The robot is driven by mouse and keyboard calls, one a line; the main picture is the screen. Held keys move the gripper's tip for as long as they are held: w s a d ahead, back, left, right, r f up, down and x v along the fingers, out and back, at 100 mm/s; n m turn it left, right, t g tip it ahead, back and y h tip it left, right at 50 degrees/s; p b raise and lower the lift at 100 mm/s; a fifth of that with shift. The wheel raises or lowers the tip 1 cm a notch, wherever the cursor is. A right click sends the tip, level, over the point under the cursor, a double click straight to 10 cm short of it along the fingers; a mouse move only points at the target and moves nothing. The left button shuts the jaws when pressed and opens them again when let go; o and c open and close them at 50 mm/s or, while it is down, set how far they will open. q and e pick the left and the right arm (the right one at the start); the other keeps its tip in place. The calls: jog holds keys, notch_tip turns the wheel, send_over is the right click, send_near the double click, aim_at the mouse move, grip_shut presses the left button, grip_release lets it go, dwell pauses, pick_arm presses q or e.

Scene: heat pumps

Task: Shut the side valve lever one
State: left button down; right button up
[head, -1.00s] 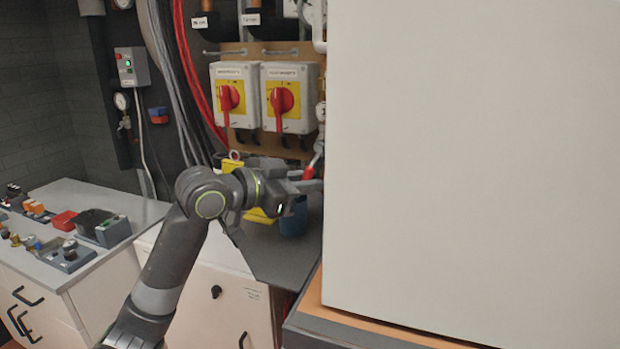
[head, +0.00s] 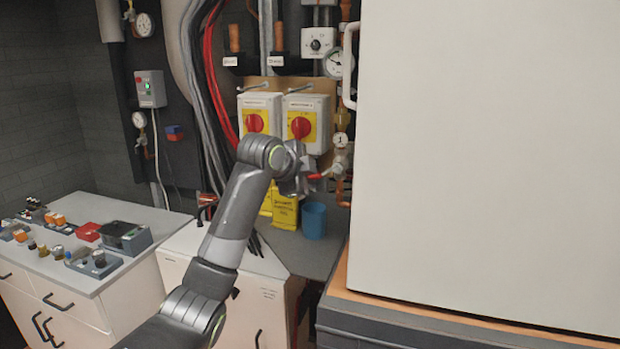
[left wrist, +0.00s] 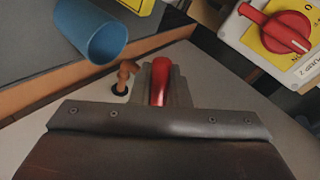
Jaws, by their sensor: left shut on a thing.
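The red side valve lever (head: 317,176) sticks out to the left from the valve on the pipe (head: 340,160), under a round tag marked 1 (head: 341,140). It lies close to level in the head view. My left gripper (head: 305,181) is at the lever's outer end, shut on it. In the left wrist view the red lever (left wrist: 160,84) shows between the gripper's fingers, its lower part hidden by the gripper. My right gripper is not in view.
A large pale cabinet (head: 480,150) stands close on the right. Two switch boxes with red knobs (head: 301,127) hang behind my arm. A worktop with small parts (head: 150,217) is left.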

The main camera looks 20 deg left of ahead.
pick_arm(q)
jog(key=shift+r+m+y+p, duration=0.35)
jog(key=shift+r+m+y, duration=0.05)
jog(key=shift+r+y, duration=0.15)
jog(key=shift+a+r+m+y+p, duration=0.15)
jog(key=shift+r+m+y+p, duration=0.25)
jog(key=shift+m+y, duration=0.15)
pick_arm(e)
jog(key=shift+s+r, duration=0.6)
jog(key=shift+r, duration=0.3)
pick_arm(q)
jog(key=shift+r, duration=0.1)
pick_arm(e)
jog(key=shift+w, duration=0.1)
pick_arm(q)
jog(key=c, duration=1.5)
grip_release()
jog(key=shift+o, duration=0.2)
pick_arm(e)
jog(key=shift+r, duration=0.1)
